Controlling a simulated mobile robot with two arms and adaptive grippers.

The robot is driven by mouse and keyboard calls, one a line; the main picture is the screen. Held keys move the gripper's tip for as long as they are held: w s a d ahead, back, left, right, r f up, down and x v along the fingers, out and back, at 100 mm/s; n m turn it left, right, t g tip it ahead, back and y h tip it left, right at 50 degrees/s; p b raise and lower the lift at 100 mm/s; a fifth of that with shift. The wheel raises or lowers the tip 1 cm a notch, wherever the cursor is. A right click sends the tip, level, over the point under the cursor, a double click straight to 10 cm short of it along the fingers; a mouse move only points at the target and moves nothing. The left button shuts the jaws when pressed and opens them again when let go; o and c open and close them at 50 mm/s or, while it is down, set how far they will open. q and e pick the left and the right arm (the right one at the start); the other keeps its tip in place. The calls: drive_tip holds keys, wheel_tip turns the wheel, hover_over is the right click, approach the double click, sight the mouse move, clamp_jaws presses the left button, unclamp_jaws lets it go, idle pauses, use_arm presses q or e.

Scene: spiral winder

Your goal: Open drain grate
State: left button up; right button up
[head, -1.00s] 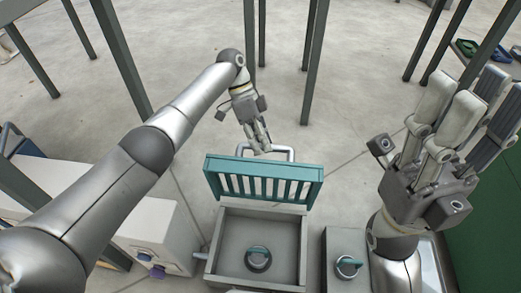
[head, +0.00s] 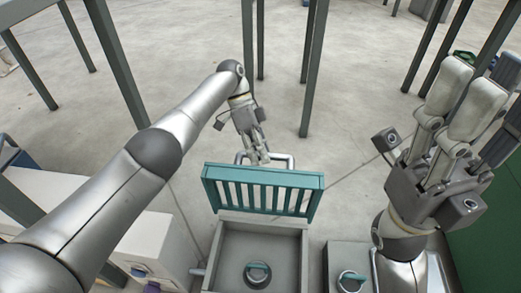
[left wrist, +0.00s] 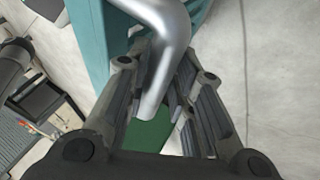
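The teal slatted drain grate (head: 262,190) stands raised at the back of a grey square basin (head: 225,240) in the head view. A bent metal handle (head: 284,158) sticks out behind it. My left gripper (head: 262,157) is at this handle. In the left wrist view the handle (left wrist: 165,60) runs between the two fingers of my left gripper (left wrist: 162,105), which look closed on it. The teal grate (left wrist: 90,45) shows beside the handle. My right gripper (head: 478,105) is raised at the right, away from the grate, and looks open and empty.
White cabinets (head: 165,240) stand left. Dark posts (head: 314,70) rise from the open concrete floor behind.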

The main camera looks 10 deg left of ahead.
use_arm(q)
drive_tip(key=o, duration=0.3)
drive_tip(key=shift+w, duration=0.1)
drive_tip(key=shift+r, duration=0.15)
drive_tip(key=shift+r, duration=0.3)
wheel_tip(320, 180, up, 9)
drive_tip(key=shift+r, duration=0.15)
idle(0.3)
